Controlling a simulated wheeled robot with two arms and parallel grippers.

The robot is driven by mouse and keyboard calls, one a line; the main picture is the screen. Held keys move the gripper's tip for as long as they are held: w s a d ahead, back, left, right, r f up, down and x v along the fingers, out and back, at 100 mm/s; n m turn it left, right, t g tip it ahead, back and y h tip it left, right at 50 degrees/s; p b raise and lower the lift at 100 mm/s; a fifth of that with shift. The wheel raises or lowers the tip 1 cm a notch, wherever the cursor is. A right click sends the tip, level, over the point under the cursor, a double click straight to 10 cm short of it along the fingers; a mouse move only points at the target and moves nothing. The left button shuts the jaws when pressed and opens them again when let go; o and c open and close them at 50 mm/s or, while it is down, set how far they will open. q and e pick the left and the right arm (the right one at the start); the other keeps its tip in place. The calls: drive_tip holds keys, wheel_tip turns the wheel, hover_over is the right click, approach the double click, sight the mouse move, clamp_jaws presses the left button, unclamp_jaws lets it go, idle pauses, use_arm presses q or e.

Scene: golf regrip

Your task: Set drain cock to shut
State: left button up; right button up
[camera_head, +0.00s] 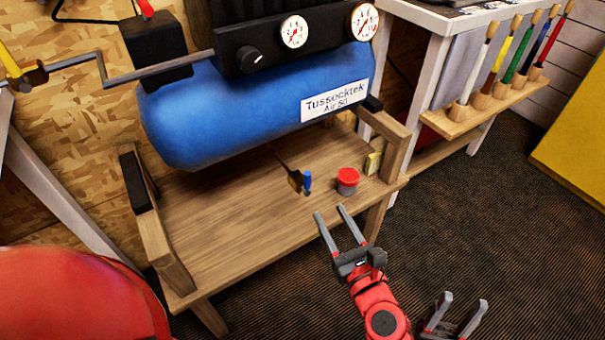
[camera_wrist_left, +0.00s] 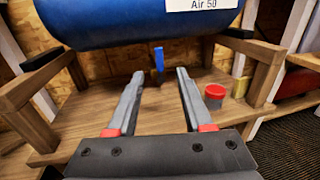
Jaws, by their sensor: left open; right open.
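The drain cock (camera_head: 295,180) is a small brass fitting with a blue lever (camera_head: 307,182), at the end of a thin dark pipe below the blue air tank (camera_head: 240,105). The lever looks roughly vertical in the head view. In the left wrist view the blue lever (camera_wrist_left: 159,62) stands upright between and beyond my fingertips, and the brass body is hard to make out. My left gripper (camera_head: 330,212) is open and empty, just in front of the bench edge, apart from the lever. My right gripper (camera_head: 465,299) is open and empty, low at the lower right over the dark floor.
A red-lidded tub (camera_head: 347,180) and a small yellowish block (camera_head: 373,163) sit right of the cock on the wooden bench (camera_head: 220,215). The bench's raised side rails flank the tank. A rack (camera_head: 500,105) of coloured clubs or grips stands right. The bench's left part is clear.

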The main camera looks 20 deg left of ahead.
sight(306, 182)
use_arm(q)
drive_tip(key=b+x, duration=0.1)
drive_tip(key=x, duration=1.5)
drive_tip(key=shift+w+a+r+b, duration=0.1)
drive_tip(key=shift+a+b, duration=0.2)
clamp_jaws()
idle(0.5)
